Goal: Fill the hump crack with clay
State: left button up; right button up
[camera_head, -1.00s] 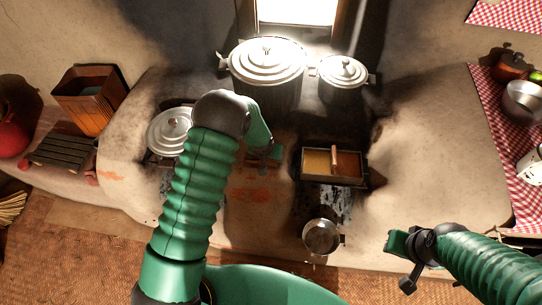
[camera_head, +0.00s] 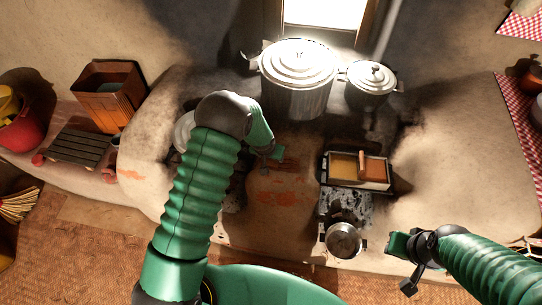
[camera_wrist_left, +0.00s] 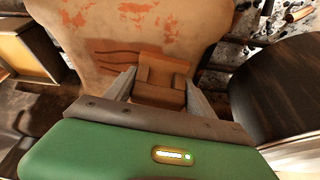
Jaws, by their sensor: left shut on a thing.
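The pale mud hump (camera_head: 285,215) lies in the middle of the hearth, with orange-red patches on it. In the left wrist view the hump (camera_wrist_left: 90,25) shows these patches and several dark, thin crack-like lines (camera_wrist_left: 115,46). My left gripper (camera_head: 272,160) is over the hump; in its wrist view (camera_wrist_left: 157,95) its fingers are shut on a brown wooden block (camera_wrist_left: 163,72). The block overlaps the ends of the lines; I cannot tell whether it touches the hump. A tray (camera_head: 357,186) holds yellow and orange-brown material. My right gripper (camera_head: 395,245) is at the lower right; its fingers are unclear.
A small metal pot (camera_head: 343,240) stands in front of the tray. A large lidded pot (camera_head: 298,65) and a smaller one (camera_head: 371,78) stand behind. A wooden box (camera_head: 108,95) and slatted rack (camera_head: 78,147) are at left. The hearth's right side is clear.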

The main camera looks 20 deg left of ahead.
pick_arm(q)
jog(key=shift+a+r+p, duration=0.2)
jog(key=shift+r+p, duration=0.45)
jog(key=shift+r, duration=0.45)
jog(key=r+p, duration=0.2)
jog(key=r, duration=0.1)
jog(key=shift+d+r, duration=0.1)
jog(key=shift+d, duration=0.3)
jog(key=shift+a+r+p, duration=0.2)
jog(key=shift+r+p, duration=0.4)
jog(key=shift+r, duration=0.05)
jog(key=shift+a+r+p, duration=0.15)
jog(key=shift+r+p, duration=0.45)
jog(key=shift+r, duration=0.05)
jog(key=shift+d, duration=0.1)
jog(key=shift+d, duration=0.15)
